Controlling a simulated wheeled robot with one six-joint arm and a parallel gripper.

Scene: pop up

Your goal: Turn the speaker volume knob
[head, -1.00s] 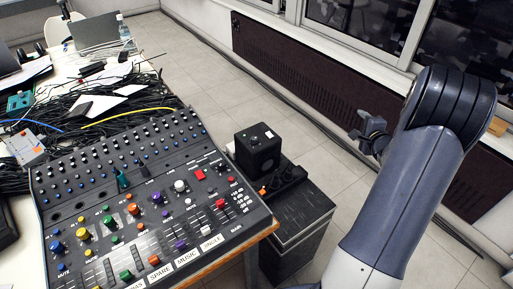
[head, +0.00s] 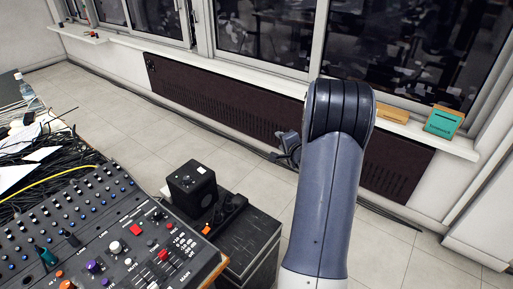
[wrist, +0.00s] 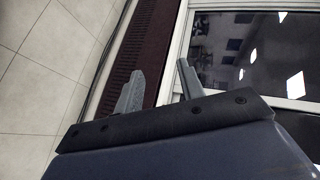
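The speaker (head: 192,190) is a small black cube with a round driver on its front face and a small white patch on top. It stands on a dark cabinet (head: 259,240) right of the mixing desk. I cannot make out which part of it is the volume knob. My gripper (head: 287,146) is in the air, right of and beyond the speaker in the head view, touching nothing. In the wrist view my gripper (wrist: 160,78) has its two grey fingers apart with nothing between them. The speaker is not in the wrist view.
The mixing desk (head: 105,225), with many knobs, fills the lower left beside tangled cables. A small dark item with an orange part (head: 206,229) lies in front of the speaker. A windowsill (head: 240,81) runs along the back. Tiled floor is clear between cabinet and wall.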

